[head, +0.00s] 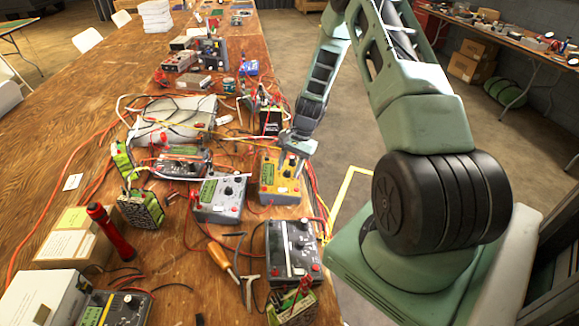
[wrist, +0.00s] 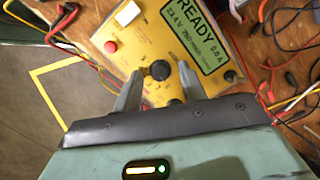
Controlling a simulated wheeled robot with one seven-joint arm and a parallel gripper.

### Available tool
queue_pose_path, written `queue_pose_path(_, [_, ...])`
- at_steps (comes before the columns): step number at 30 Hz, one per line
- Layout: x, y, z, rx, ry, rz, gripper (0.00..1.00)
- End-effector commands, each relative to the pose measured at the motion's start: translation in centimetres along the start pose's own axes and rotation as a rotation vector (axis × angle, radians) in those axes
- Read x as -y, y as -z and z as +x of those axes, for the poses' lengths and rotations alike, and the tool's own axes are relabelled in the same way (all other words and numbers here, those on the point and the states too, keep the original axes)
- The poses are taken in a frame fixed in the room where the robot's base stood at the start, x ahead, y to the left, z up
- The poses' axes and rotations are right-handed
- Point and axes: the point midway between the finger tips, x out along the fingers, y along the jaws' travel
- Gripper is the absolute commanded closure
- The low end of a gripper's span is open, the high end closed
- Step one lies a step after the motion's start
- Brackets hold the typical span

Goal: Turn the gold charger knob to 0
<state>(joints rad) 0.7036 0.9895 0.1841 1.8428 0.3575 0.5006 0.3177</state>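The gold charger (head: 268,181) stands near the right edge of the workbench, with part of its face behind my gripper in the head view. In the wrist view, the gold charger (wrist: 135,50) has a lit display (wrist: 203,38) reading "READY", with 23.4 V and 0.0 A. Its black knob (wrist: 160,70) lies between my fingertips, with a gap visible on either side. My gripper (wrist: 159,73) is open and holds nothing. It also shows over the charger in the head view (head: 292,166). I cannot read the knob's pointer or the 0 mark.
A grey charger (head: 218,199) stands close on the left, and a dark grey one (head: 292,251) in front. Red and yellow cables lie around the gold charger. A red button (wrist: 111,46) is on its face.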

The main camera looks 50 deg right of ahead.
Motion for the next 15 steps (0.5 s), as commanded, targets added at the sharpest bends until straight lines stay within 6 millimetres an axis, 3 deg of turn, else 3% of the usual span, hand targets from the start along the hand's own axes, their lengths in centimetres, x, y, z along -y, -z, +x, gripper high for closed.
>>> queue_pose_path(8, [0.0,0.1,-1.4,-0.002,0.001,0.0,0.59])
queue_pose_path(15, [0.0,0.1,-6.5,-0.005,0.002,-0.001,0.59])
